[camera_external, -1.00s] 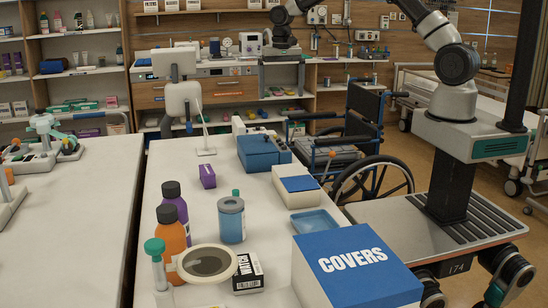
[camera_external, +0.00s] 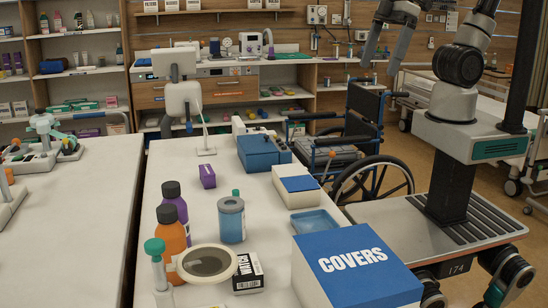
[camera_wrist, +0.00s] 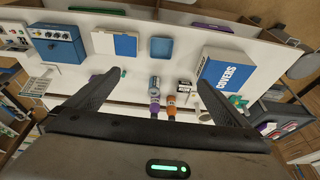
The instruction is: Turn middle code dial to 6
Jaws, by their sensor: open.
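A blue box (camera_external: 258,152) stands on the white table, toward its far end. In the wrist view the same blue box (camera_wrist: 58,46) is at the upper left, with a row of small pale dials (camera_wrist: 56,35) on its darker panel. The dials' numbers are too small to read, and I cannot tell what the middle one is set to. My gripper (camera_external: 382,60) is raised above the wheelchair, to the right of the table and well apart from the box. In the wrist view my gripper (camera_wrist: 160,76) has its two fingers spread wide with nothing between them.
A white box with a blue top (camera_external: 297,191), a blue tray (camera_external: 314,222), bottles (camera_external: 173,230) and a large COVERS box (camera_external: 352,265) stand on the table (camera_external: 190,165). A white screen on a stand (camera_external: 183,100) is behind. The wheelchair (camera_external: 350,150) stands beside the table.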

